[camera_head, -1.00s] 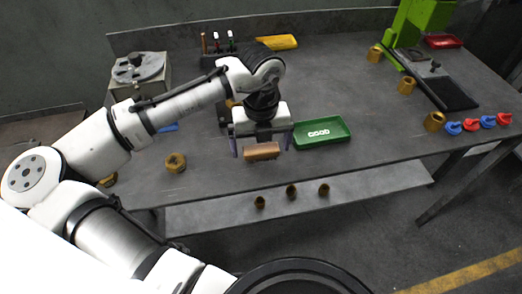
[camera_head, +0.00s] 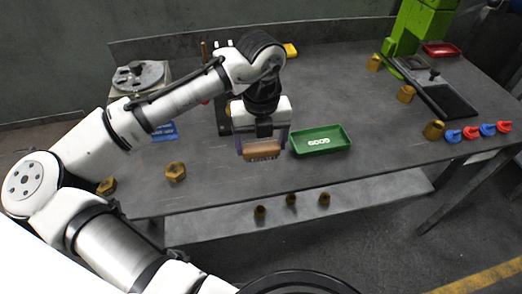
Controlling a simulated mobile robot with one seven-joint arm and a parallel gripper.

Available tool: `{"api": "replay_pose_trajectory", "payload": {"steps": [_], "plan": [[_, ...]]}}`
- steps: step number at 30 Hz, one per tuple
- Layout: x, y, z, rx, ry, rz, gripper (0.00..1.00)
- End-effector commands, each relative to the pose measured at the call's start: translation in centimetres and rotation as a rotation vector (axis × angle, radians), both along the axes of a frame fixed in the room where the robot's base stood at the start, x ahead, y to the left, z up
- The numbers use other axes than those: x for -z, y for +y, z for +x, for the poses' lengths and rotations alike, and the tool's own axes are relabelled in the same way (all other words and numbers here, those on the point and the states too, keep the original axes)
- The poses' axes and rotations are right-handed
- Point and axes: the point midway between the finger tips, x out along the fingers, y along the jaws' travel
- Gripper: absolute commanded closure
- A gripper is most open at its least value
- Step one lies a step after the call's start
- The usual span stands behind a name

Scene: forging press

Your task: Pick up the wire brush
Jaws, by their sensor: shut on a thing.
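The wire brush (camera_head: 262,152) shows as a brown wooden block at the front of the table, left of the green tray. My gripper (camera_head: 262,147) points down over it, with one finger at each end of the block, and is shut on it. The bristles cannot be made out. I cannot tell whether the brush touches the table or is just above it.
The green tray marked GOOD (camera_head: 321,141) is close on the right. A brass nut (camera_head: 176,171) lies to the left. A blue tray (camera_head: 165,132) is partly hidden behind my arm. Blue and red parts (camera_head: 470,132) line the right edge. The table's middle right is clear.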

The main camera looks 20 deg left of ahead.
Motion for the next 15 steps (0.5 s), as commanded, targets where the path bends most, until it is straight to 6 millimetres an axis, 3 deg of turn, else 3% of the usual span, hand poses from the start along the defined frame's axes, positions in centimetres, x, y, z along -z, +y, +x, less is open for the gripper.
{"api": "replay_pose_trajectory", "payload": {"steps": [9,15], "plan": [[-9.7,-0.1,0.1,0.002,-0.004,0.000,0.47],[-13.9,0.0,0.0,-0.003,-0.001,0.004,0.47]]}}
